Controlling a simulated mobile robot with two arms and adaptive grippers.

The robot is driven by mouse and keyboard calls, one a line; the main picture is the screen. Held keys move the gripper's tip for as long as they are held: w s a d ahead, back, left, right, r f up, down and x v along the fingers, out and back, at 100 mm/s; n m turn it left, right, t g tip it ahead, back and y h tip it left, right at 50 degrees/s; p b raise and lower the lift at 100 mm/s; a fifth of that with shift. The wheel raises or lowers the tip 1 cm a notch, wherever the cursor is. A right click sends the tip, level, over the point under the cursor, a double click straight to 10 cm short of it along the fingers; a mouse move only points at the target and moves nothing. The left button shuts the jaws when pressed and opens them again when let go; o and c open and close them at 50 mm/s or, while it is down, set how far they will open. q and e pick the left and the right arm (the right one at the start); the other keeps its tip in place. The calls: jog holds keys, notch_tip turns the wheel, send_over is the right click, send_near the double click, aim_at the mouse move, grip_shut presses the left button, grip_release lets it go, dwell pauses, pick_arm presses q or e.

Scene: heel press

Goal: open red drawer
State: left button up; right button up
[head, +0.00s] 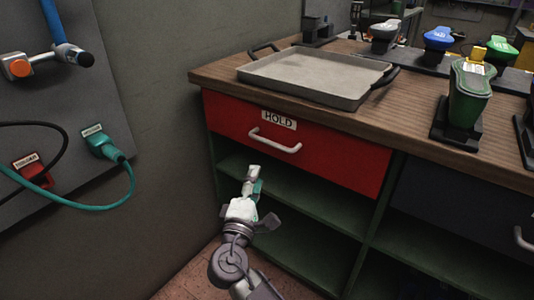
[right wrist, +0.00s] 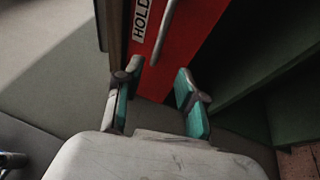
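The red drawer (head: 335,155) is the top left drawer of the bench and looks shut. It has a pale bar handle (head: 274,140) and a "HOLD" label (head: 279,120) above it. My right gripper (head: 254,180) is below and a little left of the handle, in front of the open shelf. In the right wrist view, its two teal-padded fingers (right wrist: 157,95) are apart with nothing between them. The red drawer front (right wrist: 185,50) and the handle (right wrist: 165,28) show beyond the fingertips, apart from them. My left gripper is not in view.
A metal tray (head: 315,75) lies on the wooden bench top (head: 225,75) above the drawer. Green shelves (head: 310,195) are open below it. A wall panel (head: 60,170) with cables is at left. A dark drawer (head: 455,205) is at right.

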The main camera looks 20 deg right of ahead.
send_near(267, 142)
jog(key=x, duration=1)
jog(key=shift+f+b, duration=0.3)
jog(key=shift+b, duration=0.05)
jog(key=shift+w+d+r, duration=0.1)
jog(key=shift+w+d, duration=0.05)
jog(key=shift+w, duration=0.25)
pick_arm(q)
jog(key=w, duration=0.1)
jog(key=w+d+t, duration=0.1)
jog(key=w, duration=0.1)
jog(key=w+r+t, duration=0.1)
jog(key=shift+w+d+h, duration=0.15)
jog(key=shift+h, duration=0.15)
pick_arm(e)
grip_shut()
